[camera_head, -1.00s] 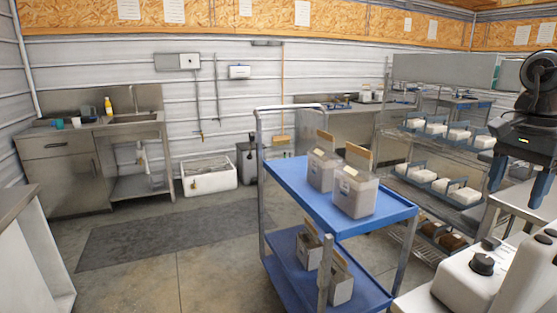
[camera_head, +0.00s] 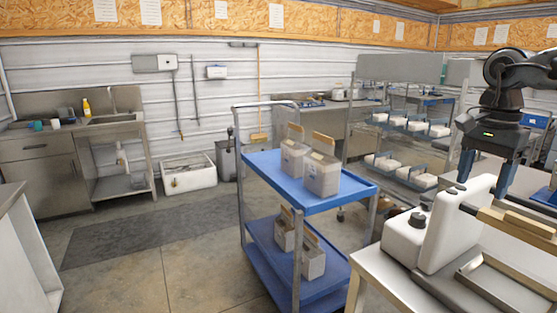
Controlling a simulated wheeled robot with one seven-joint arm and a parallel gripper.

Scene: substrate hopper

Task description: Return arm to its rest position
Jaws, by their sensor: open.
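My gripper (camera_head: 484,172) hangs at the right side of the head view with its two dark blue fingers pointing down. The fingers are apart and nothing shows between them. My dark arm (camera_head: 515,70) reaches in from the right edge above it. In the picture the fingers overlap the top of a white machine (camera_head: 405,238); I cannot tell whether they touch it.
A blue two-tier cart (camera_head: 345,192) with several containers (camera_head: 322,175) stands left of the machine. A metal table (camera_head: 375,280) carries the machine and a metal tray (camera_head: 520,285). Wire shelves (camera_head: 395,150) with white bags stand behind. The floor (camera_head: 150,270) at left is open.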

